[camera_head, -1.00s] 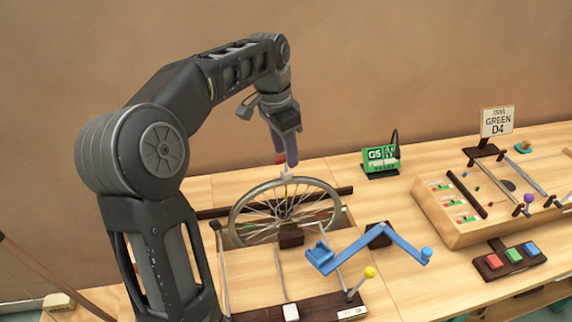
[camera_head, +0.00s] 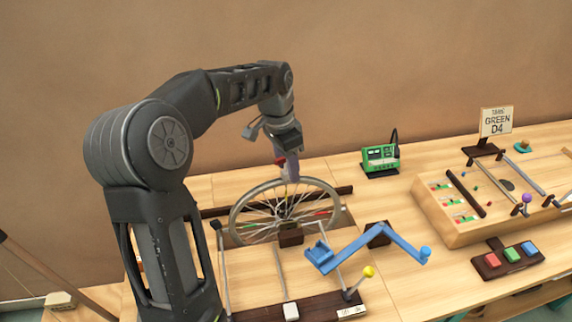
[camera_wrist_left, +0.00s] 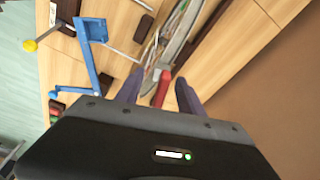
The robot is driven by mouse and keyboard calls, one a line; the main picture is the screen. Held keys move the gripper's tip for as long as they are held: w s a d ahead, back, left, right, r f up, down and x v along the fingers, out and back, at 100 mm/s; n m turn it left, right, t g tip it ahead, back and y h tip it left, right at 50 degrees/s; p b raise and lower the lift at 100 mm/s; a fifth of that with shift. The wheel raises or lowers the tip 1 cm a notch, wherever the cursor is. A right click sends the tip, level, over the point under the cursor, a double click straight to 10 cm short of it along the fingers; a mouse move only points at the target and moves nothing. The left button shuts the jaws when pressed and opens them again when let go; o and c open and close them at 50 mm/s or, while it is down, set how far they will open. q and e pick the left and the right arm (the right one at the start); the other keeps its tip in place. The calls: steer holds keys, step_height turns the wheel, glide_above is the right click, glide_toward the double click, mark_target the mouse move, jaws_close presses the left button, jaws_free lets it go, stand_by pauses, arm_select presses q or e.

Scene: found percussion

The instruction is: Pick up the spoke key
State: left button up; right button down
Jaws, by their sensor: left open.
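A small red piece, which looks like the spoke key (camera_head: 279,161), stands at the top of the spoked wheel's rim (camera_head: 234,212) in the head view, partly covered by my fingers. In the left wrist view the red key (camera_wrist_left: 162,86) shows between the two purple-grey fingers, with clear space on either side. My left gripper (camera_head: 291,178) points down just above the top of the wheel; it is open, with its fingers (camera_wrist_left: 159,78) on either side of the key. Whether either finger touches the key cannot be told. My right gripper is not in view.
A blue crank (camera_head: 345,253) and a yellow-knobbed lever (camera_head: 368,272) stand in front of the wheel. A green display box (camera_head: 380,158) is at the back. A wooden tray (camera_head: 450,238) and coloured buttons (camera_head: 513,256) are at the right. The wall is behind.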

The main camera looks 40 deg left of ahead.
arm_select(q)
jaws_close()
stand_by(0.5)
